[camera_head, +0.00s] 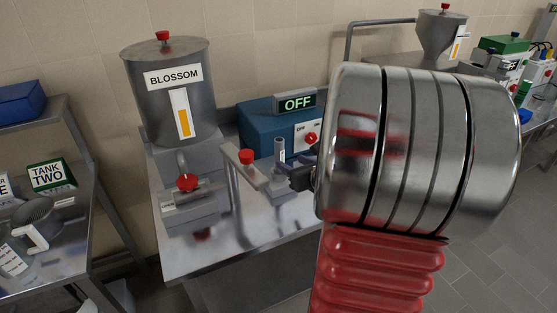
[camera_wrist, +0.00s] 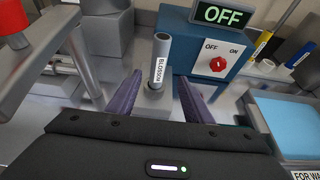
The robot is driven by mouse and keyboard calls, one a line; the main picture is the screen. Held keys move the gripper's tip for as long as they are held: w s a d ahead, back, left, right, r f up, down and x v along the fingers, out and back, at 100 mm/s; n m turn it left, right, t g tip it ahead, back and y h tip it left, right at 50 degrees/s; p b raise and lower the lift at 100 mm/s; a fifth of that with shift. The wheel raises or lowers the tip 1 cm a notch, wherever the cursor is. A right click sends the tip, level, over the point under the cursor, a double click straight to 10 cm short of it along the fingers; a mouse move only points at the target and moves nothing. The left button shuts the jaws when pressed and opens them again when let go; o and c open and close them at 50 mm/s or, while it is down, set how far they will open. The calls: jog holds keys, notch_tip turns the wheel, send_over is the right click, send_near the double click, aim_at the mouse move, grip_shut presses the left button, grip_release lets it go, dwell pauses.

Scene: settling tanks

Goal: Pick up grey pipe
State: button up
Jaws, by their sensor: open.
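A grey pipe (camera_wrist: 163,50) stands upright in a grey block (camera_wrist: 152,102) in the wrist view. It has a white label reading BLOSSOM and an open top. It also shows in the head view (camera_head: 280,147), left of my arm. My gripper (camera_wrist: 160,80) is open, with one purple finger on each side of the pipe in the wrist picture. I cannot tell whether either finger touches it. In the head view my gripper (camera_head: 300,176) is small and dark beside the pipe, partly hidden by my arm.
A blue box (camera_head: 257,121) with an OFF display and red knob stands behind the pipe. A steel BLOSSOM tank (camera_head: 170,110) and red-handled valve (camera_head: 187,183) stand left. A grey bar with a red knob (camera_head: 246,157) is close left of the pipe. A blue-topped tray (camera_wrist: 290,120) lies right.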

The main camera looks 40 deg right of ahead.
aim_at(281, 158)
jog(key=shift+x, duration=2.3)
jog(key=shift+w+a, duration=0.1)
jog(key=shift+x, duration=2.55)
jog(key=shift+a, duration=0.15)
jog(key=shift+c, duration=0.4)
grip_shut()
notch_tip(281, 158, up, 10)
